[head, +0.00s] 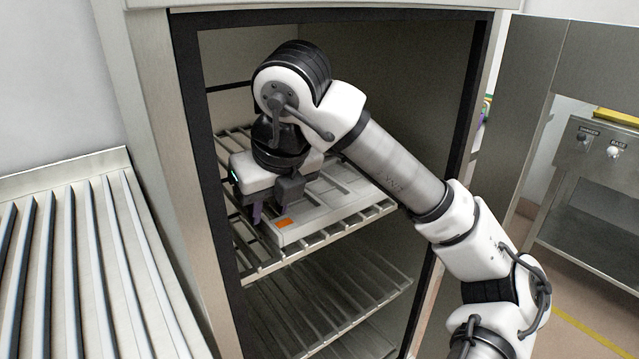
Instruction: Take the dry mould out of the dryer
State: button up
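The mould (335,200), a light grey block with recessed compartments and an orange label on its near end, lies flat on the upper wire shelf (330,237) inside the dryer (185,120). My gripper (272,207) is inside the dryer, pointing down at the mould's near left end. Its two dark fingers are apart, with the tips close to the mould's left edge. I cannot tell whether they touch or clamp it. My gripper and wrist hide the mould's far left part.
The dryer door (530,100) stands open at the right. A lower wire shelf (335,305) looks empty. A slatted rack (90,250) stands at the left, outside the dryer. A steel unit with knobs (595,150) is at the right.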

jog(key=shift+w+a, duration=0.45)
jog(key=shift+w, duration=0.05)
jog(key=w+a, duration=0.1)
jog(key=w+a+p, duration=0.1)
jog(key=shift+w+r, duration=0.1)
jog(key=shift+w, duration=0.2)
jog(key=shift+x, duration=1.15)
jog(key=shift+f, duration=0.45)
jog(key=shift+d+f+b, duration=0.1)
jog(key=shift+f+b, duration=0.15)
jog(key=shift+b, duration=0.05)
grip_shut()
